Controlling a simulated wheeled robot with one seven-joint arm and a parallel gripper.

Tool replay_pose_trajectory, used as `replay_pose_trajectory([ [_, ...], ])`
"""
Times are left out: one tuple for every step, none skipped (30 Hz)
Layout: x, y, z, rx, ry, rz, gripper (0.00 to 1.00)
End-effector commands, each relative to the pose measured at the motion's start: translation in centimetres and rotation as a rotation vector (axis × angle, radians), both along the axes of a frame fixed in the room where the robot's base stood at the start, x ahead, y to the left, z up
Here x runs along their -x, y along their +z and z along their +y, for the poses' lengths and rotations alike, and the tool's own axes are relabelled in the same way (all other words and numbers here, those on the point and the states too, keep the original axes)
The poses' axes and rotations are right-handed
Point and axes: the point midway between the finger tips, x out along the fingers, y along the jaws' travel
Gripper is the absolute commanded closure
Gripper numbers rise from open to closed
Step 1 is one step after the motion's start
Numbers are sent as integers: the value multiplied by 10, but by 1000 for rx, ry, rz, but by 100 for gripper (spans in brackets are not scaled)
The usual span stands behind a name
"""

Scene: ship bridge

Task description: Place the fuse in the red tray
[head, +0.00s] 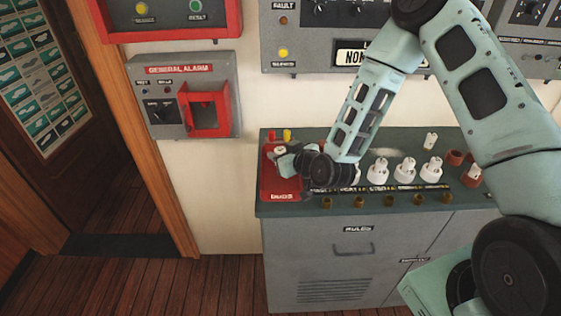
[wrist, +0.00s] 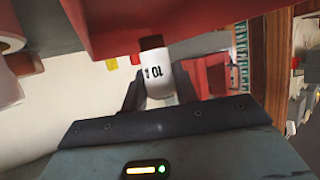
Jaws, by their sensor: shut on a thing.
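The fuse (wrist: 157,72) is a white cylinder with a dark end and "10" printed on it, seen in the wrist view between my jaws. My gripper (wrist: 155,95) is shut on it. In the head view my gripper (head: 283,160) is over the red tray (head: 278,190), at the left end of the cabinet top. In the wrist view the red tray (wrist: 215,18) fills the top, close to the fuse's dark end. I cannot tell whether they touch. My gripper hides part of the tray in the head view.
Several white fuses (head: 405,168) stand in holders on the cabinet top (head: 400,140), right of the tray. Small brass pieces (head: 361,201) line its front edge. A red and a yellow piece (head: 287,135) are behind the tray. An alarm box (head: 187,100) hangs on the wall to the left.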

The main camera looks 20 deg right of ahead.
Motion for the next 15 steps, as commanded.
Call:
replay_pose_trajectory([
  [1, -7, 0, -1, 0, 4, 94],
  [1, -11, 0, -2, 0, 6, 94],
  [1, -15, 0, -2, -1, 5, 94],
  [0, -19, 0, -2, -1, 5, 94],
  [1, -22, 0, -1, -1, 4, 94],
  [1, -26, 0, -1, -1, 4, 94],
  [0, -28, 0, 0, 1, 3, 94],
  [0, -30, 0, -1, 1, 2, 94],
  [0, -32, 0, 0, 1, 2, 94],
  [0, -32, 0, 0, 0, 1, 94],
  [0, -32, 0, 0, 0, 0, 94],
  [0, -32, 0, 0, 0, 0, 94],
  [0, -32, 0, 0, 0, 0, 94],
  [0, -32, 0, 0, 0, 0, 94],
  [0, -32, 0, 0, 0, 0, 94],
])
